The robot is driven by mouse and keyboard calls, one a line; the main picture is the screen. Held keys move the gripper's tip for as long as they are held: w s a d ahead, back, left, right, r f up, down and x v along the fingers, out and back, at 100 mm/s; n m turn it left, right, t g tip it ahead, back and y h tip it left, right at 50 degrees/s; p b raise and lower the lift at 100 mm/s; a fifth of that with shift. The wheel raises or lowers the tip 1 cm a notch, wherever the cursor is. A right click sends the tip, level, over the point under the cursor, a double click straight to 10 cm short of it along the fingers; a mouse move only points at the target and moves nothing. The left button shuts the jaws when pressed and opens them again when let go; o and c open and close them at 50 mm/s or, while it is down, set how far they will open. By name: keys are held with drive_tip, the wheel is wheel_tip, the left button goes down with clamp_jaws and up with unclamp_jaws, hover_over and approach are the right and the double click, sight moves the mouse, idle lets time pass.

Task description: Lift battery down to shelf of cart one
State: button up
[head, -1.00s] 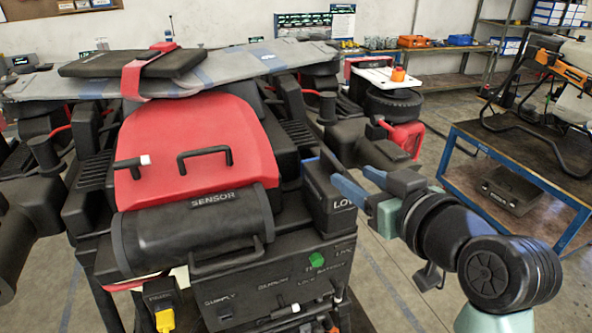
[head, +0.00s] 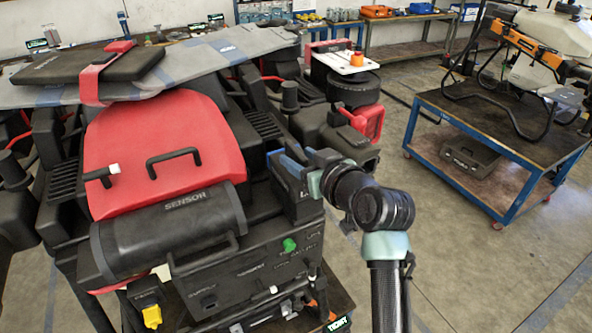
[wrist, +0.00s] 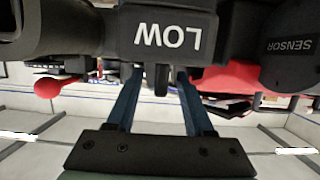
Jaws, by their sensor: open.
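The battery (head: 302,207) is a black block marked LOW, seated upright at the right side of the drone, beside the black SENSOR cylinder (head: 170,232). My gripper (head: 298,158) is at the battery's upper right in the head view, and its forearm partly hides the block. In the wrist view the battery (wrist: 167,32) shows its LOW label upside down. There my gripper (wrist: 155,76) has two blue fingers spread apart, with a dark tab of the battery between them. Contact cannot be told. A blue-framed cart (head: 487,138) stands at the right; no cart number is readable.
A sprayer frame with a white tank (head: 548,40) is on the cart's top. A dark case (head: 470,156) lies on its lower shelf (head: 505,188). The drone's red cover (head: 165,140) is left of the battery. Open floor (head: 455,265) lies between drone and cart.

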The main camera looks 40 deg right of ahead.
drive_tip(key=shift+x, duration=1.05)
drive_tip(key=shift+c, duration=0.3)
clamp_jaws()
idle(0.3)
drive_tip(key=shift+r, duration=0.3)
